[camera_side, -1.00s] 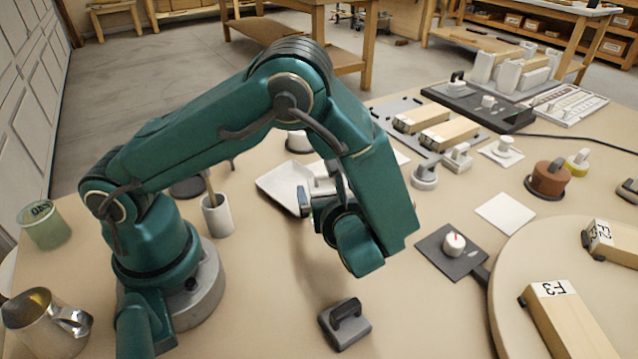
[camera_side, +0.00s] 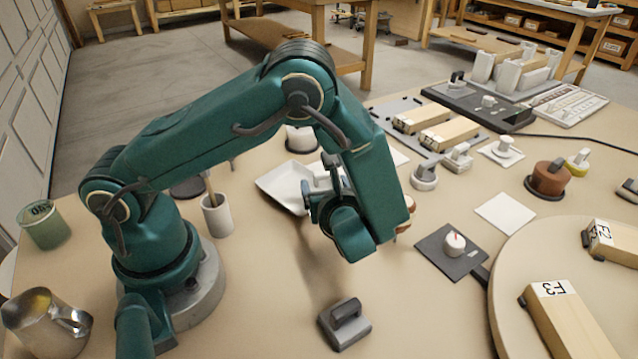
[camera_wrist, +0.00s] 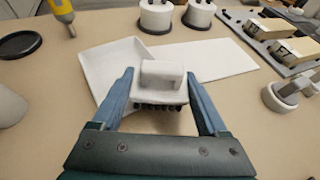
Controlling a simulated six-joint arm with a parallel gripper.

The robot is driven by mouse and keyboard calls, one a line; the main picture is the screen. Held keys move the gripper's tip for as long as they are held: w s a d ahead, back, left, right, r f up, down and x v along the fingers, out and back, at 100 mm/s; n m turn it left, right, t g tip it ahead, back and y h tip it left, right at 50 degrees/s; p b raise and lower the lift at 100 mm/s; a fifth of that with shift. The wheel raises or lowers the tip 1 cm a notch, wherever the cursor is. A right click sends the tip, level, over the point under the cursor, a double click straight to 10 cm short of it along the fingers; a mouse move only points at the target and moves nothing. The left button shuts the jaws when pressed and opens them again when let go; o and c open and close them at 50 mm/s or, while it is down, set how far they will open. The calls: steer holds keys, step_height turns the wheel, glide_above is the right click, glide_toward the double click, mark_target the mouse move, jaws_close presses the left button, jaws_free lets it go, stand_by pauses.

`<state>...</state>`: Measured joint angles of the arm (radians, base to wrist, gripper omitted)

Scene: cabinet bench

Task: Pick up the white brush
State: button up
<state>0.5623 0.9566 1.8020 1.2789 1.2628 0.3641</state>
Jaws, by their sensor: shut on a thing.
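The white brush (camera_wrist: 162,78) is a pale block with a raised grip and dark bristles underneath. In the wrist view it sits between the two blue fingers of my gripper (camera_wrist: 159,92), which is shut on it. Behind it in that view is a shallow white tray (camera_wrist: 105,66). In the side view my gripper (camera_side: 322,190) is beside the tray (camera_side: 275,186). There the brush is mostly hidden by my gripper and hard to separate from the tray. Its exact height above the table is hard to tell.
A grey block with a dark handle (camera_side: 345,322) lies on the table in front of my arm. A grey pad with a white knob (camera_side: 453,246) lies to the right, near a round board (camera_side: 520,270). A white cup (camera_side: 217,215) stands left of the tray.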

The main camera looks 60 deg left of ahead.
steer(key=shift+r, duration=0.6)
step_height(320, 180, up, 2)
steer(key=shift+r, duration=0.25)
steer(key=s+a+r, duration=0.7)
steer(key=a, duration=0.2)
steer(key=w+d+f, duration=0.1)
steer(key=d, duration=0.1)
steer(key=w+d+f, duration=0.1)
steer(key=d+f, duration=0.1)
steer(key=w+d+f, duration=0.2)
steer(key=shift+f, duration=2.6)
steer(key=shift+f, duration=0.3)
steer(key=shift+f, duration=0.3)
